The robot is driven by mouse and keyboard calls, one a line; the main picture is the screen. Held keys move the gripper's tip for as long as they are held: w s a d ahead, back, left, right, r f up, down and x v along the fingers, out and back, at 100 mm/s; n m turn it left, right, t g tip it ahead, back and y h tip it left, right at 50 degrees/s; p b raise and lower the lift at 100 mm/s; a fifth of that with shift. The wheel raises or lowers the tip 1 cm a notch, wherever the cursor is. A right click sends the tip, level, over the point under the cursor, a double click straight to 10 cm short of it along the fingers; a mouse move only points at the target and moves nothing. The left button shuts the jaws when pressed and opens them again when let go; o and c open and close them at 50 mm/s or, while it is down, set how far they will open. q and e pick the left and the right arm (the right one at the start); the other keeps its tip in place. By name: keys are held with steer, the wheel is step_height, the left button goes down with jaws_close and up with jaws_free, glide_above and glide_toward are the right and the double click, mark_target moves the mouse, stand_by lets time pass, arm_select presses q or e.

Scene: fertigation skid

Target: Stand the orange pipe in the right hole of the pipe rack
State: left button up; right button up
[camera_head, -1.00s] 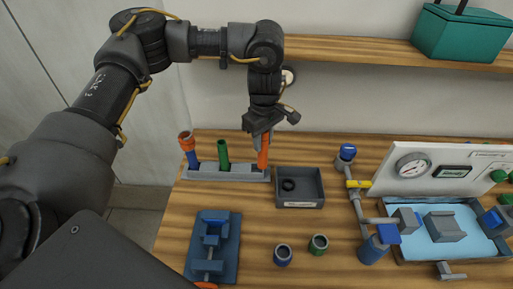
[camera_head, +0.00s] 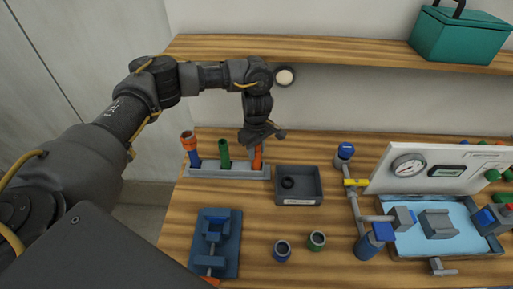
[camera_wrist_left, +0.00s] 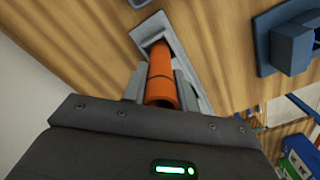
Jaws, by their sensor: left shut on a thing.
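The orange pipe (camera_head: 258,160) is upright at the right end of the grey pipe rack (camera_head: 228,172). Its lower end appears to be inside the right hole; the depth is hard to tell. My left gripper (camera_head: 258,147) is shut on its upper part from above. In the left wrist view the orange pipe (camera_wrist_left: 162,75) shows between the fingers, with its far end at an opening in the rack (camera_wrist_left: 150,28). A green pipe (camera_head: 224,152) stands in the middle of the rack and a blue pipe (camera_head: 195,158) at its left. My right gripper is not in view.
An orange fitting (camera_head: 187,137) tops the blue pipe. A grey tray (camera_head: 299,199) with a black ring is right of the rack. A blue vise (camera_head: 215,235) is in front. Two small cups, a valve pipe and a gauge panel (camera_head: 430,170) stand farther right. A shelf (camera_head: 330,50) runs behind.

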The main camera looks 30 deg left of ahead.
arm_select(q)
steer(key=shift+f, duration=0.1)
steer(key=o, duration=1)
steer(key=shift+c, duration=0.2)
steer(key=shift+r, duration=0.5)
step_height(320, 180, up, 11)
steer(key=shift+r+b, duration=0.2)
steer(key=shift+b, duration=1)
steer(key=shift+s+d+f, duration=0.1)
steer(key=shift+f, duration=0.05)
